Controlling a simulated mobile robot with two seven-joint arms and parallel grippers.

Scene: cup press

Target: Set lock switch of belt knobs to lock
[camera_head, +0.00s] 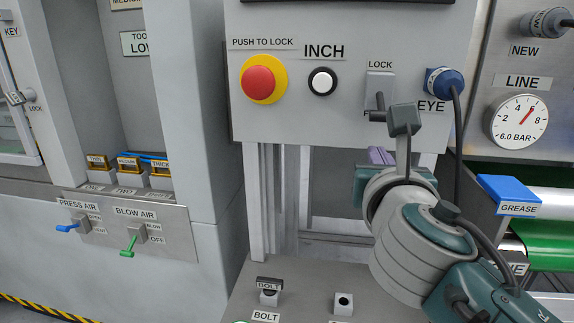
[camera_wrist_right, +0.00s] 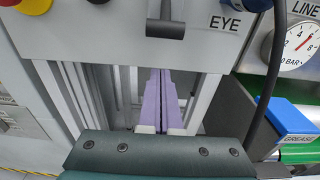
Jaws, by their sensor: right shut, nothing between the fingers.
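The switch plate (camera_head: 380,86) with the word LOCK above it is on the grey panel, right of the INCH button. Its dark lever (camera_head: 379,106) sits at the lower part of the plate; the label below is mostly hidden by my arm. The lever also shows at the top of the right wrist view (camera_wrist_right: 166,22). My right gripper (camera_head: 381,155) is below the panel, under the switch and apart from it. Its purple fingers (camera_wrist_right: 161,76) are together and empty in the right wrist view. My left gripper is not in view. I cannot make out any belt knobs.
A red PUSH TO LOCK button (camera_head: 258,82) and the white INCH button (camera_head: 322,81) are left of the switch. A blue-capped EYE sensor (camera_head: 445,82) with a hanging cable is close on its right. A blue GREASE box (camera_head: 508,189) stands farther right.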

